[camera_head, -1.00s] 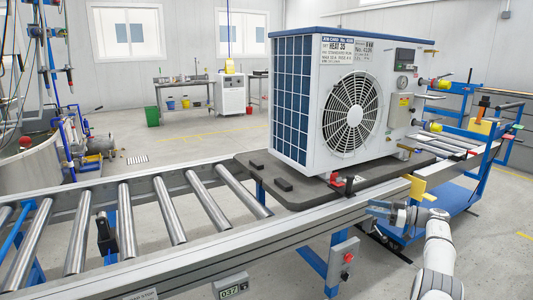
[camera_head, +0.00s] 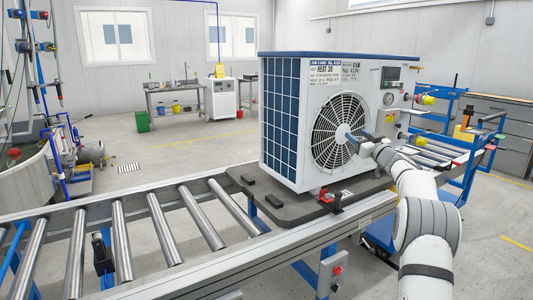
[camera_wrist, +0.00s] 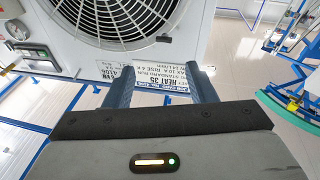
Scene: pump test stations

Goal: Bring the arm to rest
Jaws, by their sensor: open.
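My gripper (camera_head: 355,138) is raised in front of the fan side of the heat pump unit (camera_head: 282,122) in the head view. In the wrist view, the two dark fingers of my gripper (camera_wrist: 160,85) are spread apart with nothing held between them. The unit's white casing and fan grille (camera_wrist: 108,15) show beyond the fingers, with its label (camera_wrist: 160,82) seen upside down in the gap. My white arm reaches up from the lower right of the head view. Whether a finger touches the unit cannot be told.
The unit stands on a dark pallet (camera_head: 243,180) on the roller conveyor (camera_head: 160,225). A red clamp (camera_head: 325,195) sits at the pallet's front edge. A blue trolley (camera_head: 470,165) stands at the right. The floor (camera_head: 490,245) at the lower right is clear.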

